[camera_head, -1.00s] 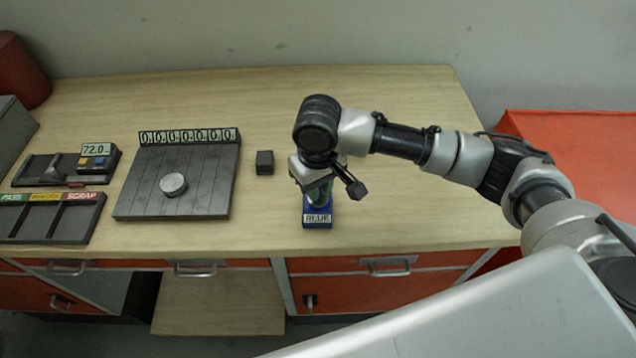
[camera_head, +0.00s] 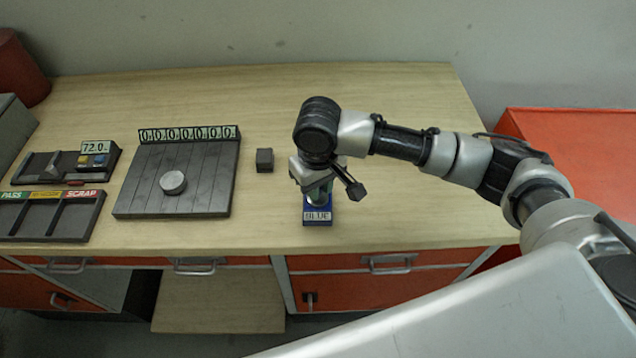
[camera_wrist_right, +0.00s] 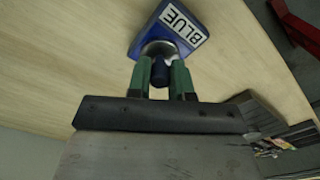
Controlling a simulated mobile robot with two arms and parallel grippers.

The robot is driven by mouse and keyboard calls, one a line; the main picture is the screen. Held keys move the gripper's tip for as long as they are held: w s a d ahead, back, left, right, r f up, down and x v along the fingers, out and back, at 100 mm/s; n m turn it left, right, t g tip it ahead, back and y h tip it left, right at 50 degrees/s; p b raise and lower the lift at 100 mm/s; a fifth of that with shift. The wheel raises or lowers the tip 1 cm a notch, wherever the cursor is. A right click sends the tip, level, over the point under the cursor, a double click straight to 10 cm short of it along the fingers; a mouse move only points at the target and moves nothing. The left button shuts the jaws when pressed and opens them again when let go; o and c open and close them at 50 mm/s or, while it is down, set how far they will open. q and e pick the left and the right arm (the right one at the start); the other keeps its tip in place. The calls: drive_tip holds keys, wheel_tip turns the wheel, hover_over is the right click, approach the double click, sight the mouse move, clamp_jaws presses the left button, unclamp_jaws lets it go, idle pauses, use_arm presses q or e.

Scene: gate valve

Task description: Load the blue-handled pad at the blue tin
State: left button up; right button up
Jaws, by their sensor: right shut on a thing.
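The blue tin (camera_head: 317,216) with its BLUE label stands near the front edge of the table. It also shows in the right wrist view (camera_wrist_right: 172,27), at the top. My right gripper (camera_head: 317,196) is right over the tin, pointing down. My left gripper is in no view.
A dark slatted plate (camera_head: 207,185) with a round grey disc (camera_head: 173,183) and a row of counters lies to the left. A small dark block (camera_head: 264,160) stands between it and my arm. A sorting tray (camera_head: 50,217) and a 72.0 gauge (camera_head: 96,147) are far left. The back right table is clear.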

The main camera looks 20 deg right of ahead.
drive_tip(key=shift+s+f+p, duration=0.15)
drive_tip(key=shift+p, duration=0.5)
idle(2.1)
wheel_tip(320, 180, up, 7)
drive_tip(key=p, duration=0.9)
drive_tip(key=shift+r, duration=0.2)
drive_tip(key=shift+f, duration=0.1)
idle(0.6)
drive_tip(key=shift+f, duration=0.15)
drive_tip(key=s+d+f+b, duration=0.1)
drive_tip(key=s+b, duration=0.1)
drive_tip(key=b, duration=0.2)
drive_tip(key=s+d+f+m+b, duration=0.1)
drive_tip(key=s+d+b, duration=0.1)
drive_tip(key=b, duration=0.2)
drive_tip(key=s+d+f+m+b, duration=0.1)
drive_tip(key=s+d+f+b, duration=0.1)
drive_tip(key=b, duration=0.1)
drive_tip(key=shift+s+b, duration=0.4)
drive_tip(key=shift+s+d+r+m+b, duration=0.1)
drive_tip(key=shift+s+d+m+b, duration=0.2)
drive_tip(key=shift+s+m+b, duration=0.15)
drive_tip(key=shift+r, duration=0.1)
